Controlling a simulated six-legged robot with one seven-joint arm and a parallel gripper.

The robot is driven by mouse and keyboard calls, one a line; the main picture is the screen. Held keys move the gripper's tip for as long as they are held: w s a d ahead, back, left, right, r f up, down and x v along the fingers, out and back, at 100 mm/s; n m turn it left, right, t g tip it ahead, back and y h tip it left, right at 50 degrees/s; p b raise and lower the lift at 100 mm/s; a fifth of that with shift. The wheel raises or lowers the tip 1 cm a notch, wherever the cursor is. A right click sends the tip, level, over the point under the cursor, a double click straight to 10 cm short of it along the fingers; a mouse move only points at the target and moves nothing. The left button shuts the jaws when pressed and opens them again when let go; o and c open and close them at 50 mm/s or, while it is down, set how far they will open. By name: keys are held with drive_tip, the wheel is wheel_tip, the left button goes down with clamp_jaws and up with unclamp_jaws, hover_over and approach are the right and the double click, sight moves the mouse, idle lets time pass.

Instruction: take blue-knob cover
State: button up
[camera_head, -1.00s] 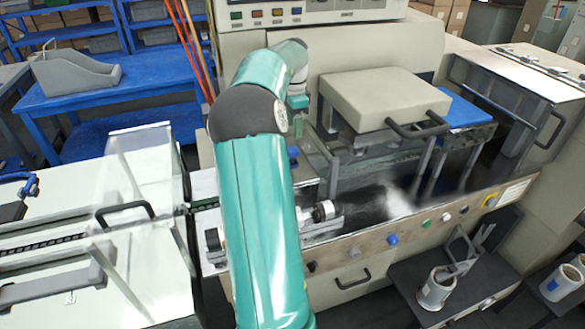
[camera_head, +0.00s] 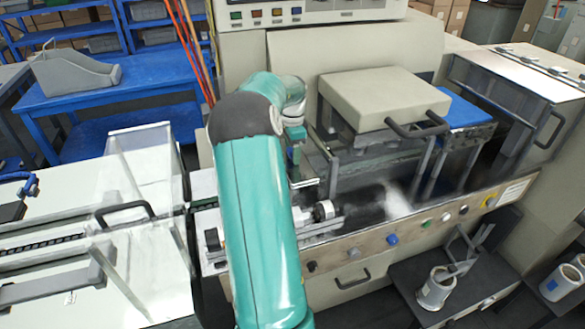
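My teal arm rises through the middle of the view and bends down at the machine. My gripper (camera_head: 296,153) points down just left of the beige raised box, over the metal rollers. Its fingers are small and dark, and I cannot tell whether they are open or shut. No blue knob shows clearly now; the gripper covers the spot where a small blue knob showed earlier. A thin pale bar (camera_head: 306,183) lies just below the gripper. I cannot make out the cover's outline or whether the gripper touches it.
The beige box with a dark handle (camera_head: 385,97) stands close to the right of my gripper. A roller with a knob (camera_head: 323,210) sits below it. A blue button (camera_head: 392,240) is on the front panel. A clear guard (camera_head: 145,180) stands at left.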

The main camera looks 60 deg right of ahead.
drive_tip(key=shift+r, duration=0.1)
clamp_jaws()
